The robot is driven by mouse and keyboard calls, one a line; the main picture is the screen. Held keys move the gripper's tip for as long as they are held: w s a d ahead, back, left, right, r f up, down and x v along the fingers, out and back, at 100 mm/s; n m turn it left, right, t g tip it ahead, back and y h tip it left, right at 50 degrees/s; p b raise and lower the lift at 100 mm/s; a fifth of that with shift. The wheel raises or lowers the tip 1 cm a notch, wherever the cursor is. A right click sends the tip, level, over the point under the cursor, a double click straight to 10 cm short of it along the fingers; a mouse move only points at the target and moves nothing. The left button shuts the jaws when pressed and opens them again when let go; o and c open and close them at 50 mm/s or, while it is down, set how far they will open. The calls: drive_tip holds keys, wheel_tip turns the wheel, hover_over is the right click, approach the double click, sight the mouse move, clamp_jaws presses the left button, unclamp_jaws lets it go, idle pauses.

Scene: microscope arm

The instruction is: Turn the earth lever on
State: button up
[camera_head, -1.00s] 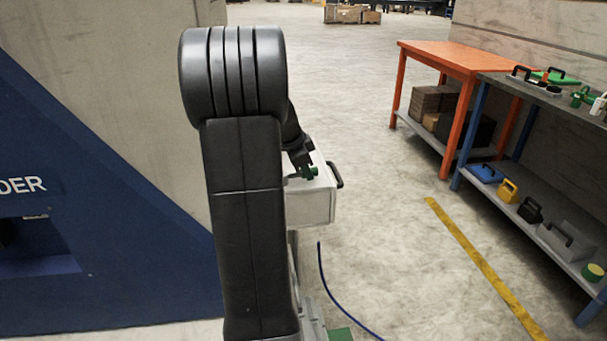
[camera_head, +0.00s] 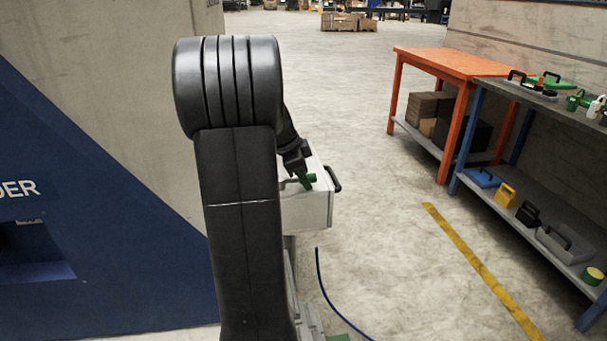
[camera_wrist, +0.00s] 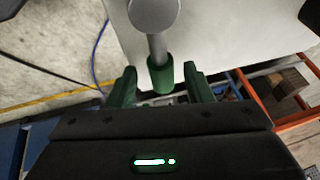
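The earth lever shows in the wrist view as a grey round hub and rod with a green grip (camera_wrist: 160,76) at its end, on the top of a pale box (camera_head: 308,212). My gripper (camera_wrist: 160,88) is open, with one green finger on each side of the green grip and a gap on both sides. In the head view my gripper (camera_head: 305,182) is at the top of the box, partly behind my arm. The lever's rod shows only in small part there.
A black handle (camera_head: 333,179) stands out from the box's right side. A blue cable (camera_head: 322,285) hangs to the floor. A blue cabinet (camera_head: 100,250) is at left.

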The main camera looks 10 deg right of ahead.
drive_tip(key=p+v, duration=0.2)
drive_tip(key=v, duration=1.1)
drive_tip(key=shift+r+p, duration=0.3)
drive_tip(key=shift+r, duration=0.05)
drive_tip(key=shift+a, duration=0.1)
drive_tip(key=b+x, duration=0.2)
drive_tip(key=x, duration=1.1)
drive_tip(key=shift+f+b, duration=0.3)
drive_tip(key=shift+f, duration=0.05)
